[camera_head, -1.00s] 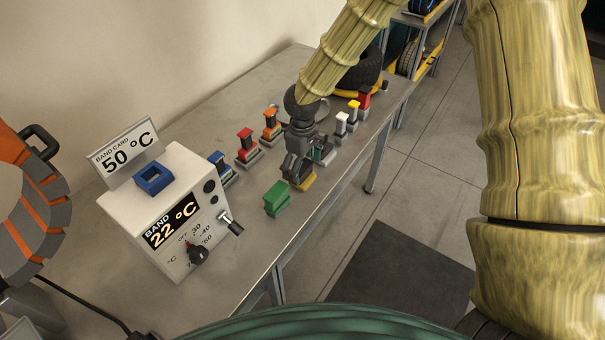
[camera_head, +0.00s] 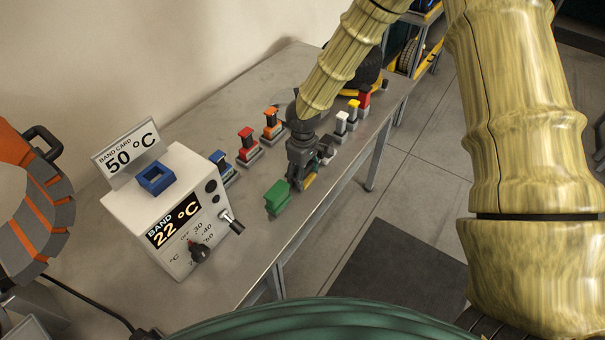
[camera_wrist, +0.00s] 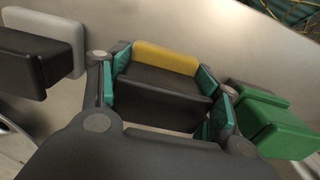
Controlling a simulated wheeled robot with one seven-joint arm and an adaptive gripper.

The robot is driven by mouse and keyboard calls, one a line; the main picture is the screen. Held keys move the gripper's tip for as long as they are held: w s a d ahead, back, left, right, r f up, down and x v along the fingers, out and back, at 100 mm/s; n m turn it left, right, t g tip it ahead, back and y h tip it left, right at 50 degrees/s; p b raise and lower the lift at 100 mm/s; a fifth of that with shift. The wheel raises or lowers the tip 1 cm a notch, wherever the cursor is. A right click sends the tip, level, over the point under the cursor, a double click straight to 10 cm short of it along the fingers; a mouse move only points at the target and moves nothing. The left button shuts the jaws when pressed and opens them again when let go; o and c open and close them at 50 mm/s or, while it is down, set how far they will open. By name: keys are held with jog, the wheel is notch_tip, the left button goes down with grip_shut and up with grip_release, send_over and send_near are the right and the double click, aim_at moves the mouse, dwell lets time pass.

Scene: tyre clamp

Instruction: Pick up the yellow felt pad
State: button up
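The yellow felt pad (camera_wrist: 166,58) is a yellow strip on a dark block, seen in the wrist view between my gripper's two teal-lined fingers. My gripper (camera_wrist: 164,88) has a finger against each side of the block, with no clear gap. In the head view, my gripper (camera_head: 306,168) points down at the bench, and only a small yellow part of the pad (camera_head: 309,181) shows at its tips. The rest is hidden by the fingers. I cannot tell whether the pad is clear of the bench.
A green block (camera_head: 278,197) stands close beside my gripper. A white block (camera_head: 341,122) stands on the other side. Red (camera_head: 247,145), orange (camera_head: 271,122) and blue (camera_head: 219,162) blocks stand behind. A white control box (camera_head: 165,215) reads 22 °C. The bench's front edge is close.

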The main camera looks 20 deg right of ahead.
jog(key=shift+r, duration=0.1)
jog(key=shift+r+b, duration=1)
jog(key=shift+r, duration=3.95)
jog(key=o, duration=0.5)
jog(key=c, duration=0.4)
jog(key=shift+a, duration=0.1)
